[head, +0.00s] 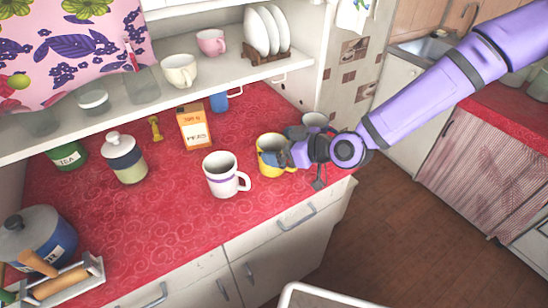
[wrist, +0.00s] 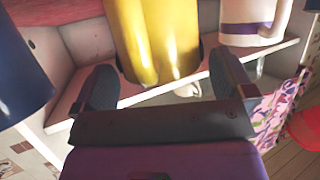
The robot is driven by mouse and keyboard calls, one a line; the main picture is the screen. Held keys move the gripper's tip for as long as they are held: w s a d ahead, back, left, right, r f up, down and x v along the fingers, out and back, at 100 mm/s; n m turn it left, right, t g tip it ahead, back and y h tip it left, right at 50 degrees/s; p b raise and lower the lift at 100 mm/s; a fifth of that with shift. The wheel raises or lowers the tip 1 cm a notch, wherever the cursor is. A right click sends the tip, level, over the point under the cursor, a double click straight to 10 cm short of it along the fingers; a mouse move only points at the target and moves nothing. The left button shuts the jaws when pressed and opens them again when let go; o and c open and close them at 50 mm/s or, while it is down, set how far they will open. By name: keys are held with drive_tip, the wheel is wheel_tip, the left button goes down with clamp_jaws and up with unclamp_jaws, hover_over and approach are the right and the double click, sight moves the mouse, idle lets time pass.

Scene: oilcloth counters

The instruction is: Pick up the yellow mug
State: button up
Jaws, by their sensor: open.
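The yellow mug (head: 266,165) stands upright on the red counter near its front right edge. My gripper (head: 288,156) is at the mug's right side and hides part of it. In the wrist view, my gripper (wrist: 163,72) has its two dark fingers spread wide. The yellow mug (wrist: 152,38) fills the gap between the fingertips or lies just beyond it; the exact depth is unclear. A sliver of space shows at each side, and the jaws are not closed on it.
A white mug with a purple band (head: 220,178) stands close left of the yellow mug. A grey-blue mug (head: 314,119) is close behind my gripper. A blue mug (head: 219,102) and orange carton (head: 193,128) stand farther back. The counter's front edge (head: 260,229) is nearby.

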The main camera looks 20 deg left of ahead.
drive_tip(key=shift+w+a+f, duration=0.1)
drive_tip(key=shift+a, duration=0.2)
drive_tip(key=shift+c, duration=0.2)
drive_tip(key=c, duration=1.2)
